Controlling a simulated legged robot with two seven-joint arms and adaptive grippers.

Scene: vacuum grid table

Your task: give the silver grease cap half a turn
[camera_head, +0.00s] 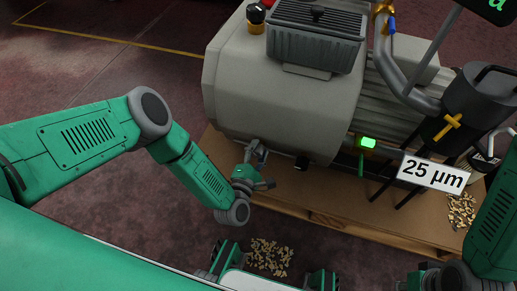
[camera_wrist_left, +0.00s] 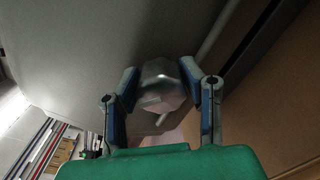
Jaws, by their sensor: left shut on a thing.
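The silver grease cap (camera_wrist_left: 160,84) shows in the left wrist view as a faceted, shiny knob on the underside of the grey pump housing (camera_head: 290,110). My left gripper (camera_wrist_left: 160,90) has one finger on each side of the cap and is shut on it. In the head view my left gripper (camera_head: 257,158) is at the lower edge of the housing, and the cap is hidden there behind the fingers. My right arm shows at the lower right edge of the head view, but its fingertips cannot be made out.
The pump stands on a brown wooden pallet (camera_head: 335,205). A "25 µm" sign (camera_head: 433,173), a lit green indicator (camera_head: 368,142) and a dark canister (camera_head: 480,100) are at the right. Wood chips lie on the floor (camera_head: 270,256) and on the pallet (camera_head: 462,210). Open floor lies to the left.

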